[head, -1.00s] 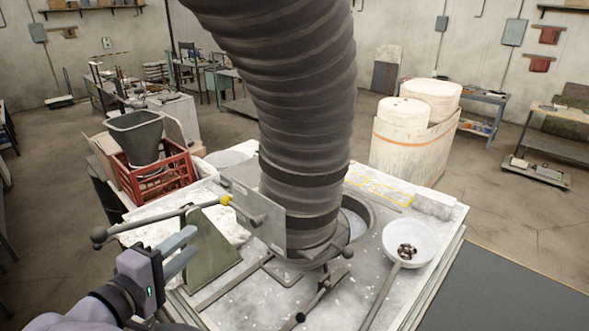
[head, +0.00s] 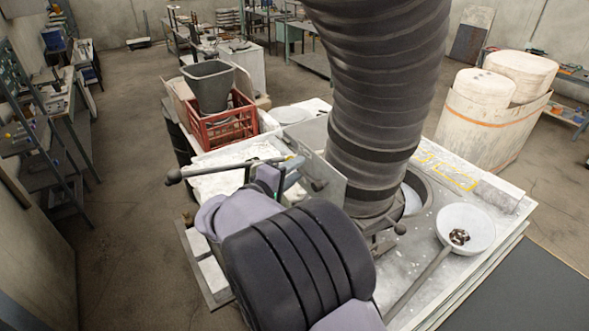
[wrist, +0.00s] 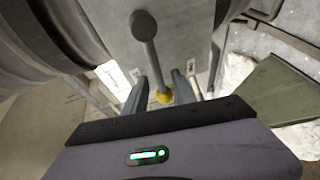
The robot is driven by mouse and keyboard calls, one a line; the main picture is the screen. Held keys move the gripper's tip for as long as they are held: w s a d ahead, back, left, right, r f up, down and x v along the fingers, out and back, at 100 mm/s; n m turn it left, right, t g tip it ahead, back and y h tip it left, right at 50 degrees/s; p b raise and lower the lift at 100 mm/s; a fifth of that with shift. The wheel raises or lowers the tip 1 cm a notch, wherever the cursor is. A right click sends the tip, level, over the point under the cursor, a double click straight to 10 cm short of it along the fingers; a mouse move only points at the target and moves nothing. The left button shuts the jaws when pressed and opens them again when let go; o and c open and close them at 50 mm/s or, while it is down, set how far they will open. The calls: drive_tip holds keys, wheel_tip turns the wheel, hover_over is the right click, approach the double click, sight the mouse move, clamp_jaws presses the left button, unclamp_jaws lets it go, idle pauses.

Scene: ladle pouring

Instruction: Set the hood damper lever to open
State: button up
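The damper lever (wrist: 150,50) is a grey rod with a dark round end and a yellow knob (wrist: 164,96). In the wrist view it lies in front of the hood's grey plate (wrist: 185,30). My gripper (wrist: 163,80) is open, with one finger on each side of the yellow knob. Small gaps seem to show beside the knob; contact cannot be told. In the head view the plate (head: 332,178) stands left of the ribbed dark duct (head: 385,90). My own arm hides the knob and most of the gripper there.
A bar with a dark ball end (head: 174,177) sticks out left of the plate. A ladle bowl (head: 466,228) with dark bits lies on the right of the worktop. A red crate (head: 222,128) holding a grey bucket stands behind left. Open floor lies to the left.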

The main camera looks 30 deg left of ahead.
drive_tip(key=shift+c, duration=0.2)
clamp_jaws()
idle(1.1)
